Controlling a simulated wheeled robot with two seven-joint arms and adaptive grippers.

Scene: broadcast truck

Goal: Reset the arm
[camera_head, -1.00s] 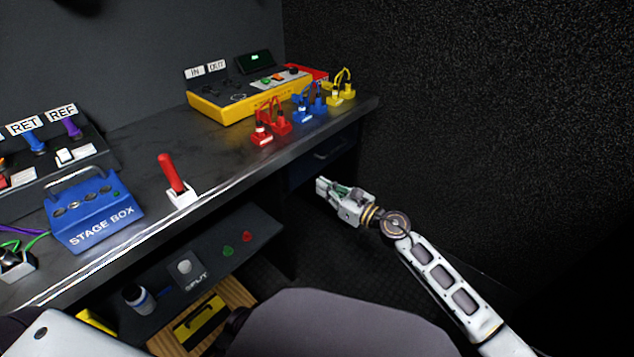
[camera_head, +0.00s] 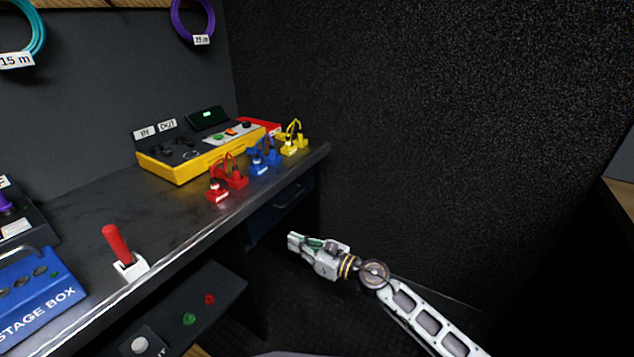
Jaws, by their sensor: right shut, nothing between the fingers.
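My right gripper (camera_head: 294,242) is shut and empty. It hangs in free space below the level of the desk top, in front of the dark drawer (camera_head: 280,205) and to the right of the lower shelf. My right arm (camera_head: 425,318) reaches in from the lower right. The gripper appears apart from the desk (camera_head: 190,222). My left gripper is not in view.
On the desk stand a red lever on a white base (camera_head: 122,252), a blue stage box (camera_head: 40,298), a yellow console (camera_head: 185,165), and red (camera_head: 227,183), blue (camera_head: 264,160) and yellow (camera_head: 294,140) plugs. A dark wall (camera_head: 430,120) closes the right side.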

